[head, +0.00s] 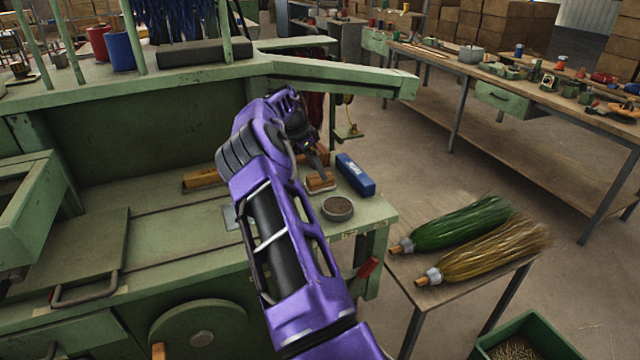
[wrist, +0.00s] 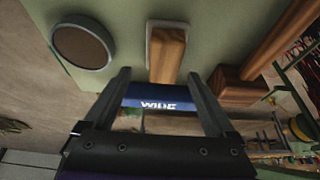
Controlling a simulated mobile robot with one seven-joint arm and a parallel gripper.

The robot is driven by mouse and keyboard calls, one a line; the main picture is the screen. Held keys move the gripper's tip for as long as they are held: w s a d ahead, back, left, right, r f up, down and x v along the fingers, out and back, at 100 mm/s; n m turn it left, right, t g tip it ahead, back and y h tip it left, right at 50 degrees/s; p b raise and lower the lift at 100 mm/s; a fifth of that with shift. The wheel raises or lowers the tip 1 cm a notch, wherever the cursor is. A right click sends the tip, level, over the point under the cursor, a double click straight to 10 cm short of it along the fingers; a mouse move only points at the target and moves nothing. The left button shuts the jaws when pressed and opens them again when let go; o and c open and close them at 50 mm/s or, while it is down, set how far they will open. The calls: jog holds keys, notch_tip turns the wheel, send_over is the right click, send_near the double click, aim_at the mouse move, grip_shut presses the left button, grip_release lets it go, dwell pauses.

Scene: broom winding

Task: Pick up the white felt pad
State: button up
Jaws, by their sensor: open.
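A small wooden block with a pale, whitish rim around its base lies on the green bench; I take this rim to be the white felt pad (wrist: 150,50). The wooden block (wrist: 168,55) covers most of it. In the head view the block (head: 321,183) sits just below my gripper (head: 316,165), near the bench's right end. In the wrist view my gripper (wrist: 158,75) is open, one finger to each side of the block's near end. Nothing is held between the fingers, and I cannot tell how far above the block they are.
A blue box (head: 355,176) marked WIDE stands close to the block's right. A round dark-filled tin (head: 337,208) is just in front. A longer wooden piece (head: 203,178) lies to the left. Green and straw brooms (head: 465,224) lie on a lower side table.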

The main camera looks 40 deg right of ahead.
jog(key=x, duration=0.5)
jog(key=shift+w+d+r, duration=0.1)
jog(key=shift+w+d, duration=0.05)
jog(key=shift+w, duration=0.15)
grip_shut()
notch_tip(320, 180, up, 10)
jog(key=shift+r+p, duration=0.1)
jog(key=shift+p, duration=0.3)
jog(key=c, duration=0.7)
grip_release()
jog(key=c, duration=0.6)
